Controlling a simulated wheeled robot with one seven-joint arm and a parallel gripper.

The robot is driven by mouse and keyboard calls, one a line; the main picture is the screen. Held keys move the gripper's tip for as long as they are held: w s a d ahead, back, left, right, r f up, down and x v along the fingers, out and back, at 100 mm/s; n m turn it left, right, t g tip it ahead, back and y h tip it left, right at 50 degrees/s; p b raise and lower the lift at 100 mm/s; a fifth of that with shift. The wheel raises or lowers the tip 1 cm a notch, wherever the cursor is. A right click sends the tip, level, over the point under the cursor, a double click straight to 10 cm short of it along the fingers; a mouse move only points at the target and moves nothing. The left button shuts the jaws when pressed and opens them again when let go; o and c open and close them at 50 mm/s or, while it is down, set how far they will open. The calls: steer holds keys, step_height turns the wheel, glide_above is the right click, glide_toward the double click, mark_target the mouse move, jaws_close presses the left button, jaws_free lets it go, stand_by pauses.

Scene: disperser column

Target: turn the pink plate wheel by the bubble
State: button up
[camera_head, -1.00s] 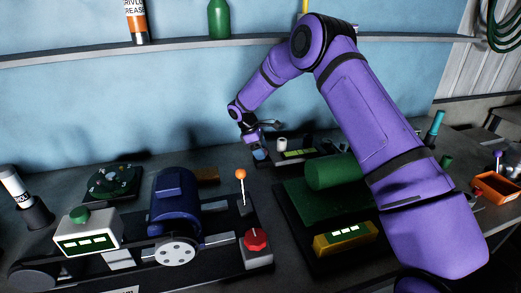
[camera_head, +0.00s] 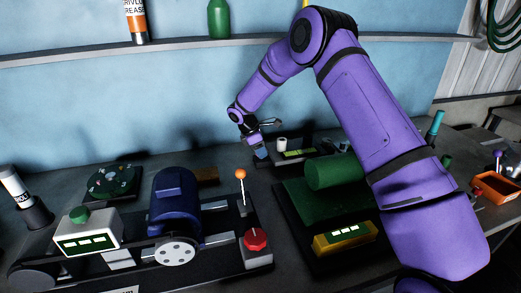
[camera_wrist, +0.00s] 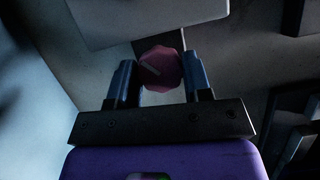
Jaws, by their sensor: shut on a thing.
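The pink plate wheel (camera_wrist: 161,68) is a small faceted knob with a pale line across its face, in the middle of the wrist view. My gripper (camera_wrist: 160,78) has its two blue fingers on either side of the wheel, shut on it. In the head view my gripper (camera_head: 261,153) is small, at the back of the bench near the wall, and the wheel there is hidden or too small to make out. I cannot clearly make out a bubble in either view. A yellow-green strip (camera_head: 299,153) lies on the dark device just right of my gripper.
A green cylinder (camera_head: 334,172) on a green base and a yellow box (camera_head: 345,238) stand in front and right of my gripper. A blue motor (camera_head: 174,200), an orange-topped lever (camera_head: 241,175) and a red knob (camera_head: 256,240) stand to the left. A shelf (camera_head: 200,47) runs above.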

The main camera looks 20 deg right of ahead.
steer(key=o, duration=0.9)
steer(key=shift+o, duration=0.2)
steer(key=v, duration=1.1)
